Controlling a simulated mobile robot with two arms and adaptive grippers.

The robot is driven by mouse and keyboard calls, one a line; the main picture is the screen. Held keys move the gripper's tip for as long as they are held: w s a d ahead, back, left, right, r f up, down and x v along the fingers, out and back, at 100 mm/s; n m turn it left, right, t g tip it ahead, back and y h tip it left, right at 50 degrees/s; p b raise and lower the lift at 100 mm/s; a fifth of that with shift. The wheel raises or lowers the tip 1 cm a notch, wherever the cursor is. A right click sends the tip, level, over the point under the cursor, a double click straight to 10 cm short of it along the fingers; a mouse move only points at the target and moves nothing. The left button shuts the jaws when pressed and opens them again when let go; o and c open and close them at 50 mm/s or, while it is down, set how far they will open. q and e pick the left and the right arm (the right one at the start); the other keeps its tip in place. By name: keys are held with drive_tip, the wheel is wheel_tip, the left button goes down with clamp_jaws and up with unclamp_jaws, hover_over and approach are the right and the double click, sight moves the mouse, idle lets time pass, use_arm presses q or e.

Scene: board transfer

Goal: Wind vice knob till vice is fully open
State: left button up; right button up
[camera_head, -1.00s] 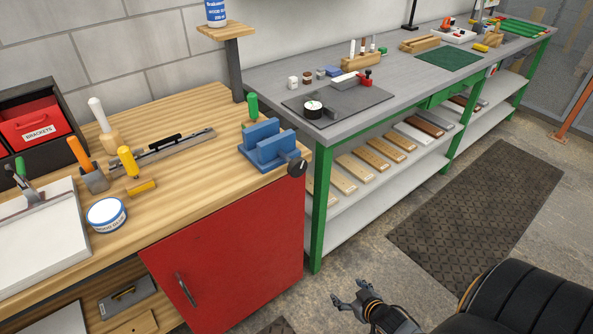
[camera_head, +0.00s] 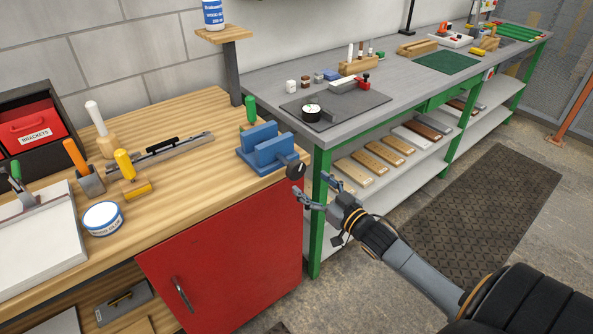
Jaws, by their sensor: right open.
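The blue vice (camera_head: 264,148) stands on the right end of the wooden workbench, with a gap showing between its two jaws. Its dark round knob (camera_head: 295,170) is on the right side, at the bench's edge. My right gripper (camera_head: 301,190) is open and empty. Its fingertips are just below the knob, very close to it; I cannot tell whether they touch. My left gripper is not in view.
A green-handled tool (camera_head: 250,110) stands behind the vice. The red cabinet door (camera_head: 225,250) is below the bench. A tub (camera_head: 103,220) stands farther left.

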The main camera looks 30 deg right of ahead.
sight(298, 173)
drive_tip(key=w, duration=0.7)
drive_tip(key=shift+a, duration=0.3)
drive_tip(key=shift+c, duration=0.2)
